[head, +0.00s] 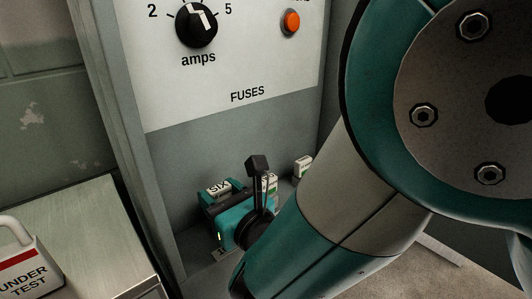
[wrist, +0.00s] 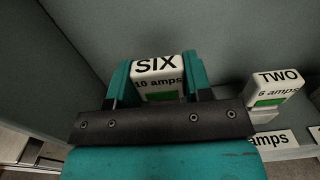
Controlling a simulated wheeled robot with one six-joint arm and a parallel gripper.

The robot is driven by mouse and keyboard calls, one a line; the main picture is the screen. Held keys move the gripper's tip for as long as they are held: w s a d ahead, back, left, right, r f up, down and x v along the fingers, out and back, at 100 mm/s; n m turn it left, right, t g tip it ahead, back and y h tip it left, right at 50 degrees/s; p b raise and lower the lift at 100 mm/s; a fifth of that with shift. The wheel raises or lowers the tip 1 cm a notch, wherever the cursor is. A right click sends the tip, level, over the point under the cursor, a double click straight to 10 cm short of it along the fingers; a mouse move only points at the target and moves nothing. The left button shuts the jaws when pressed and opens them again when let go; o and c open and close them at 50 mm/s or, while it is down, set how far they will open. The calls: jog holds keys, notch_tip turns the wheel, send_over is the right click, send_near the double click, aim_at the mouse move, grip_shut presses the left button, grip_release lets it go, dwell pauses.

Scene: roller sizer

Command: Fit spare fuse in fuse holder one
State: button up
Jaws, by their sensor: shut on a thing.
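My gripper (wrist: 156,80) is shut on a white fuse (wrist: 157,68) marked "SIX" and "10 amps", with a green window. One teal finger is on each side of it. In the head view my gripper (head: 222,200) and the "SIX" fuse (head: 218,188) are low in front of the grey cabinet face, under the word "FUSES". A small label that seems to read "1" (head: 221,253) is on the ledge below my gripper. Fuse holder one itself is hidden or cannot be made out. I cannot tell whether the fuse touches anything beneath it.
A white fuse marked "TWO", "6 amps" (wrist: 275,87) stands close on the right. A further "amps" label (wrist: 271,141) shows below it. An amps dial (head: 196,25) and orange lamp (head: 290,22) are above. A bench (head: 90,240) with an "UNDER TEST" tag (head: 24,268) is left.

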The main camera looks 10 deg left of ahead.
jog(key=shift+f+b, duration=1.4)
jog(key=shift+f, duration=0.25)
jog(key=o, duration=1)
